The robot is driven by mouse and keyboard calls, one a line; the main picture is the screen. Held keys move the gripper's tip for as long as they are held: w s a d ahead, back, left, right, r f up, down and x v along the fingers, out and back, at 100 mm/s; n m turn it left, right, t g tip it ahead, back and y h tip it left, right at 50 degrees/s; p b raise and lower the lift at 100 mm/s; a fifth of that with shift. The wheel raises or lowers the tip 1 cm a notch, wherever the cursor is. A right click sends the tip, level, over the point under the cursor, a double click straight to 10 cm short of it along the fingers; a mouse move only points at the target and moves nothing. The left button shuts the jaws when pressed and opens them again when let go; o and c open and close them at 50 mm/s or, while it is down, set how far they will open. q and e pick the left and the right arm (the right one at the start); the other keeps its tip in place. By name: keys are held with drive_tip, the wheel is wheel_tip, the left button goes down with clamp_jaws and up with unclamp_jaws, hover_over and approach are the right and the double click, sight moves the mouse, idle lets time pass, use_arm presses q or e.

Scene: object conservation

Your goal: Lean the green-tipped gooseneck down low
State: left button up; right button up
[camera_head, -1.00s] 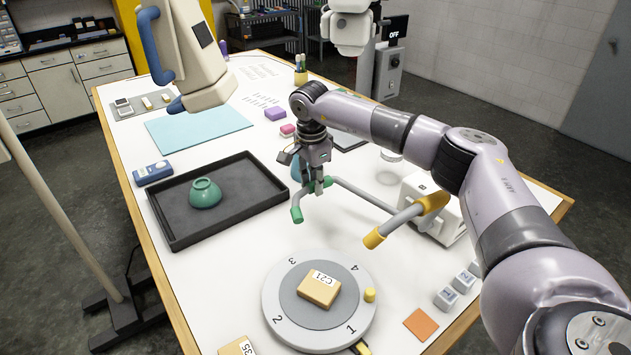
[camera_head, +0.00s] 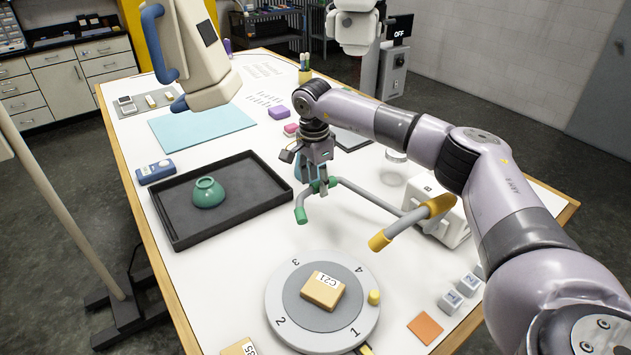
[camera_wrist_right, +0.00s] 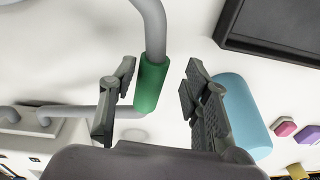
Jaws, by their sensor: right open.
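The green-tipped gooseneck is a bent grey tube (camera_head: 365,195) from a white box (camera_head: 437,212). It has a green end (camera_head: 301,214) and a green band at its bend, low over the table. My right gripper (camera_head: 319,186) is at the green band. In the right wrist view the green band (camera_wrist_right: 151,84) lies between the open fingers of my gripper (camera_wrist_right: 158,92), with gaps at both sides. My left gripper is out of view.
A numbered round turntable (camera_head: 350,318) with a tan block (camera_head: 323,291) stands in front. A blue cylinder (camera_wrist_right: 240,112) is close beside the right finger. White tabletop is bare between tray and turntable.

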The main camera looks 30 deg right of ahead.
wheel_tip(320, 180, up, 11)
drive_tip(key=shift+s+a+r, duration=0.15)
drive_tip(key=shift+s+a, duration=0.15)
drive_tip(key=shift+a, duration=0.15)
idle(0.4)
